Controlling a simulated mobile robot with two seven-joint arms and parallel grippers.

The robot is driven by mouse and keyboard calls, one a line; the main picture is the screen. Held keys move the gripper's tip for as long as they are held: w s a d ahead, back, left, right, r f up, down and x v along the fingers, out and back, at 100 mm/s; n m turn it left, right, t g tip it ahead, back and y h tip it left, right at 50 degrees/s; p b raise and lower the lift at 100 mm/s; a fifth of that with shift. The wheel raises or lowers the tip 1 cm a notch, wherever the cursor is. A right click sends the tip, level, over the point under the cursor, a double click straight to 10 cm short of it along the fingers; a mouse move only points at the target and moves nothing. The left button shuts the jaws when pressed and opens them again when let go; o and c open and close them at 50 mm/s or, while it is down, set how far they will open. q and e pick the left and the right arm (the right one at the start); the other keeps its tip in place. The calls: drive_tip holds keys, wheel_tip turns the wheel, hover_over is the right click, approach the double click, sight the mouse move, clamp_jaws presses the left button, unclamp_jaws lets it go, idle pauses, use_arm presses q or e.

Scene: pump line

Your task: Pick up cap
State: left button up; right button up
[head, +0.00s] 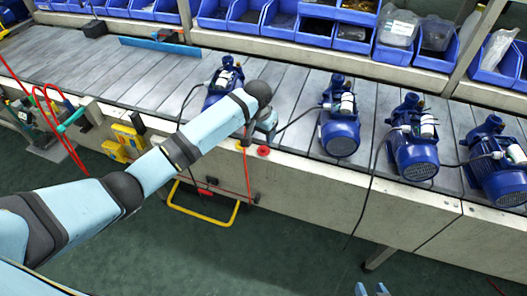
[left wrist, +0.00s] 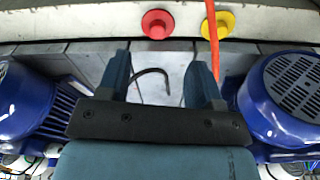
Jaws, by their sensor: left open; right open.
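I cannot single out a loose cap in either view. Several blue pumps stand in a row on the slatted line, among them one right of my left arm (head: 340,130). My left gripper (left wrist: 158,72) is open over the slats between two pumps, a left one (left wrist: 30,105) and a right one (left wrist: 290,100). A dark curved cable shows between its fingers, and nothing is held. In the head view my wrist mostly hides this gripper. My right gripper (head: 372,290) shows only its fingertips at the bottom edge, apart and empty, over the floor.
A red button (head: 263,151) and a yellow button (left wrist: 219,24) sit on the line's front side. An orange-red cord (left wrist: 212,50) hangs beside the yellow one. Blue bins (head: 347,36) line the back. Cables trail between pumps. The left slats (head: 60,50) are largely clear.

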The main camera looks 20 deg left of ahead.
sight(263, 149)
use_arm(q)
drive_tip(key=f, duration=0.7)
drive_tip(key=shift+w+d+f, duration=0.25)
drive_tip(key=shift+w+f, duration=0.05)
drive_tip(key=shift+f, duration=0.05)
drive_tip(key=c, duration=0.7)
